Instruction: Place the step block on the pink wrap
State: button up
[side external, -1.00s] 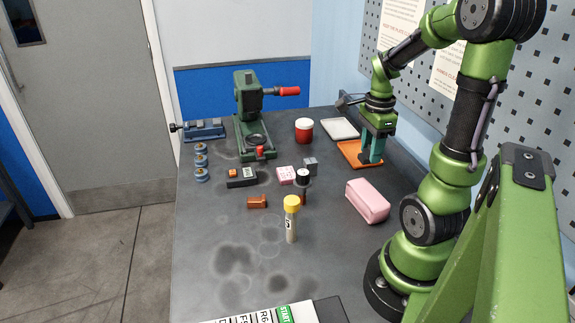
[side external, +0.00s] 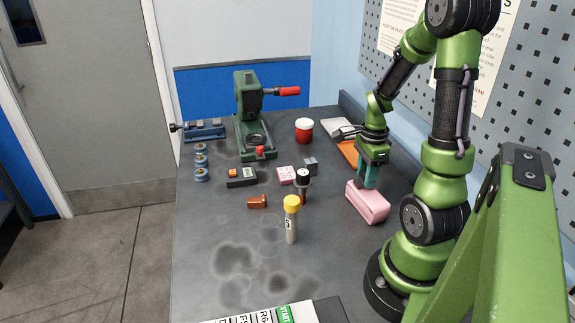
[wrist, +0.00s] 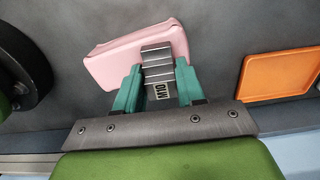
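The step block (wrist: 158,65) is grey metal with stepped ridges and an M10 label. My gripper (wrist: 159,82) has its teal fingers on either side of the block, shut on it. In the side view my gripper (side external: 366,183) is just over the pink wrap (side external: 368,206), and the block is hard to make out there. In the wrist view the pink wrap (wrist: 105,62) lies beneath and beyond the block, partly covered by it. I cannot tell whether the block touches the wrap.
A yellow-capped tube (side external: 291,222) and a black-topped item (side external: 303,180) stand left of the wrap. A red-and-white jar (side external: 304,131) and green press (side external: 249,115) are farther back.

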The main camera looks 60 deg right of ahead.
jog(key=o, duration=0.4)
notch_tip(320, 180, up, 12)
jog(key=w+a+r+n+t, duration=0.2)
jog(key=a+n, duration=0.5)
jog(key=a, duration=0.1)
jog(key=w+a+r+n+t+y, duration=0.1)
jog(key=w+a+r+n+t, duration=0.1)
jog(key=a+n, duration=0.6)
jog(key=w+a+r+n+t+y, duration=0.1)
jog(key=w+a+r+n+t, duration=0.1)
jog(key=a+n, duration=0.6)
jog(key=shift+a+r+t, duration=0.1)
jog(key=shift+a+t, duration=0.5)
jog(key=shift+a, duration=0.1)
